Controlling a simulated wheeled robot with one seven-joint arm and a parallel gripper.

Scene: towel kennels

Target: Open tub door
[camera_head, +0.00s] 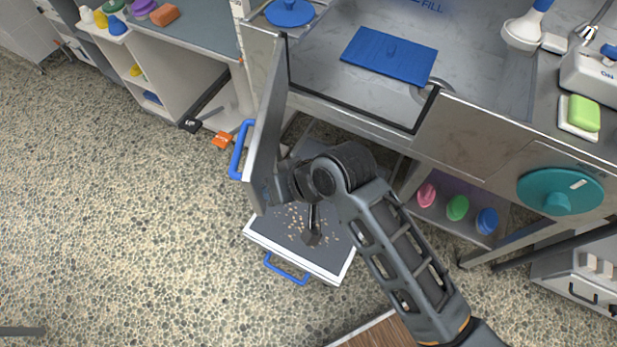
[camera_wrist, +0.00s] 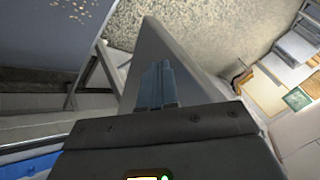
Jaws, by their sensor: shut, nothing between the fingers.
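The tub door (camera_head: 268,125) is a grey metal panel with a blue handle (camera_head: 240,150) on its outer face. It stands swung out from the front of the steel tub (camera_head: 470,130), leaving a black-edged gap in the tub's front. My gripper (camera_head: 262,189) is at the lower inner side of the door, on the side away from the handle. In the wrist view the shut, empty fingers (camera_wrist: 158,84) lie close against the door's grey face (camera_wrist: 185,65); I cannot tell whether they touch it. My wrist partly hides the area below the tub.
A pulled-out drawer or tray (camera_head: 335,262) with scattered bits and a blue handle (camera_head: 287,270) is below the door. A blue mat (camera_head: 390,55) lies in the tub. An orange block (camera_head: 222,140) is on the floor.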

